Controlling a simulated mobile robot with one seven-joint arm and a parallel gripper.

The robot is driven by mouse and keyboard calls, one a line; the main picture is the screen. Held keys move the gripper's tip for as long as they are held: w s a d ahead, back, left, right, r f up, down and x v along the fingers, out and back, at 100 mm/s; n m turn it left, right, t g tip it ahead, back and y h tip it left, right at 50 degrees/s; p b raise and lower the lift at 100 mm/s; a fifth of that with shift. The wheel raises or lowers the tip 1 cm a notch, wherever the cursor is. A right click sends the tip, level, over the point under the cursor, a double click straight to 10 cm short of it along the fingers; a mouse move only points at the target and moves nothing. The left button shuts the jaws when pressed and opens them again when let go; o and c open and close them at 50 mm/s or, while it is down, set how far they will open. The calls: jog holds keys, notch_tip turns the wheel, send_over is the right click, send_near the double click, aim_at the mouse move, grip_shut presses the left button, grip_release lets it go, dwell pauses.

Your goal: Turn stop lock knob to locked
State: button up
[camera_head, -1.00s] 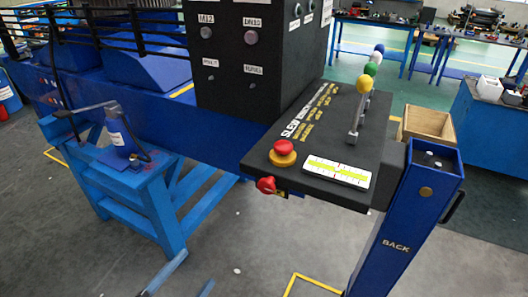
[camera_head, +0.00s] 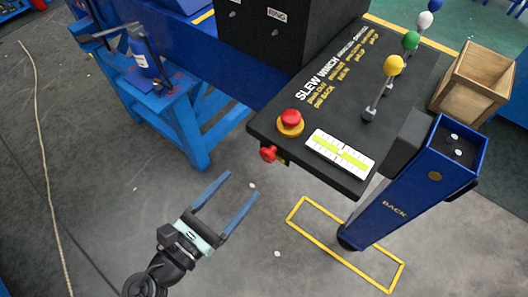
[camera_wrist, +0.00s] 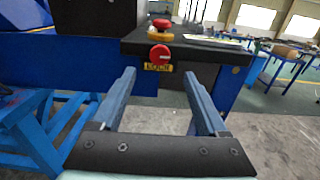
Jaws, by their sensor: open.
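The stop lock knob (camera_head: 268,153) is a small red knob on the front edge of the black control panel (camera_head: 408,88), below the red and yellow stop button (camera_head: 290,121). In the wrist view the red knob (camera_wrist: 159,54) sits above a yellow label (camera_wrist: 158,67), whose lettering is blurred. My gripper (camera_head: 241,187) is open and empty, below and in front of the panel, its two blue fingers apart. In the wrist view the fingertips (camera_wrist: 158,76) point toward the knob, which lies beyond them, untouched. The knob's exact turn angle is hard to tell.
Levers with yellow (camera_head: 393,65), green, white and blue balls rise from the panel. A white gauge plate (camera_head: 340,154) lies near its front edge. A blue BACK post (camera_head: 407,197) stands at the right, a blue stand (camera_head: 170,90) at the left. The floor around my gripper is clear.

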aim_at(265, 158)
jog(key=p+x, duration=0.2)
jog(key=x, duration=0.5)
jog(key=shift+w+d+r, duration=0.1)
jog(key=shift+w+d, duration=0.15)
jog(key=shift+w, duration=0.05)
jog(key=shift+w+d, duration=0.4)
jog(key=shift+w, duration=0.1)
grip_shut()
